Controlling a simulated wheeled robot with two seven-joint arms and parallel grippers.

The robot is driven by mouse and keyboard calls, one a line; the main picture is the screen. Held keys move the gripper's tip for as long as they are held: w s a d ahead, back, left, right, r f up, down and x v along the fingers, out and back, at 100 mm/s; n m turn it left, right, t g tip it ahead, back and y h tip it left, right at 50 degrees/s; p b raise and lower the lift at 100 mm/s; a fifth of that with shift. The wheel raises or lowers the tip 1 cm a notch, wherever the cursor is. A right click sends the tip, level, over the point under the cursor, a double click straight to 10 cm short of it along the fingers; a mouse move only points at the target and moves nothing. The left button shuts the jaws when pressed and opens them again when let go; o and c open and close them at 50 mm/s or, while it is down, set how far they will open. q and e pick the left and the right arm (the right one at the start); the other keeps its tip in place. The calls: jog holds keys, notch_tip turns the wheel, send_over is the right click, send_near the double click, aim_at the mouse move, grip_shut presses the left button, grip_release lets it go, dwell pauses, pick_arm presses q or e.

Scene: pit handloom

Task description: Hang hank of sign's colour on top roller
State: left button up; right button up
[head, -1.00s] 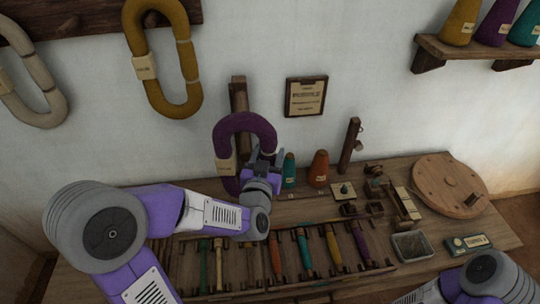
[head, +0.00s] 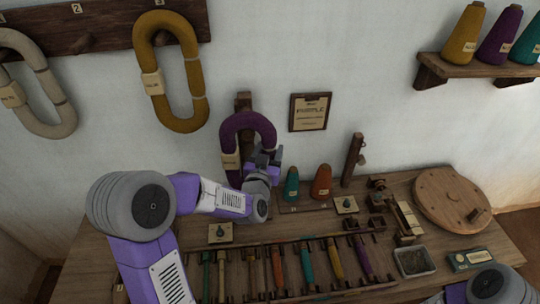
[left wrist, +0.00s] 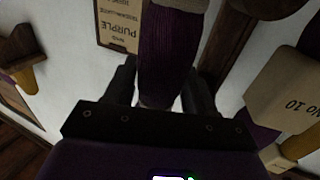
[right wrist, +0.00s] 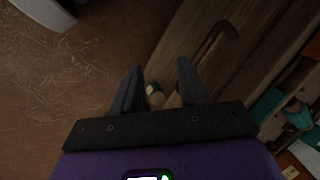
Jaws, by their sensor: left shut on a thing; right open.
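A purple hank (head: 240,121) hangs upright in an arch in the head view, in front of a wooden post (head: 243,101). My left gripper (head: 264,160) is shut on its right-hand side; the purple yarn (left wrist: 171,50) shows between the fingers in the left wrist view. The wall sign (head: 310,113) reads PURPLE; it also shows upside down in the left wrist view (left wrist: 117,24). I cannot make out the top roller; the hank covers much of the post. My right gripper (right wrist: 160,78) is open and empty in the right wrist view.
A mustard hank (head: 192,82) and a cream hank (head: 60,92) hang from the peg rail (head: 108,30). Teal (head: 291,186) and orange-brown (head: 321,184) cones stand near the post. A rack of coloured bobbins (head: 307,262) lies in front. A round board (head: 447,192) lies right.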

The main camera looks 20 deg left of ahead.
pick_arm(q)
jog(key=w+a+f, duration=0.1)
jog(key=w+a, duration=0.2)
jog(key=w, duration=0.2)
jog(key=shift+w+a, duration=0.25)
jog(key=shift+w, duration=0.05)
jog(key=shift+f, duration=0.3)
dwell(0.4)
jog(key=o, duration=0.8)
jog(key=shift+c, duration=0.2)
jog(key=o, duration=0.5)
jog(key=shift+w, duration=0.15)
jog(key=shift+r, duration=0.15)
jog(key=shift+s, duration=0.2)
